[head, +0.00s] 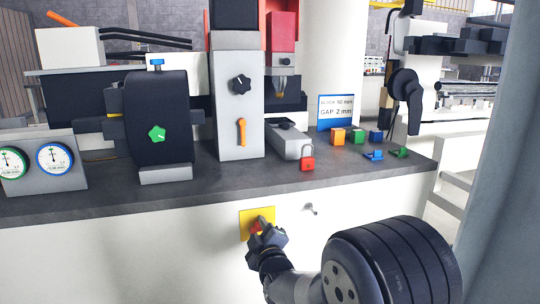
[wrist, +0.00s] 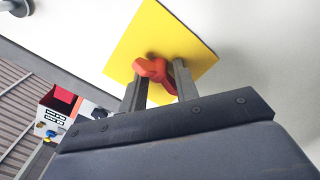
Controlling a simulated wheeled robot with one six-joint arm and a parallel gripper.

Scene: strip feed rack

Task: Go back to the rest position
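A red rotary handle (wrist: 153,69) sits on a square yellow plate (wrist: 191,56) on the white front panel below the counter. The plate also shows low in the middle of the head view (head: 247,217). My gripper (wrist: 160,78) is right at the handle, with its two grey fingers apart, one on each side of it. The handle looks tilted across the space between the fingers. I cannot tell whether a finger touches it. In the head view, my gripper (head: 262,228) covers part of the handle and plate.
A small key-like fitting (head: 310,209) is on the panel right of the plate. The dark counter (head: 230,184) above holds gauges (head: 55,159), a red padlock (head: 308,164) and small coloured blocks (head: 338,136). A grey pillar (head: 500,150) stands at the right.

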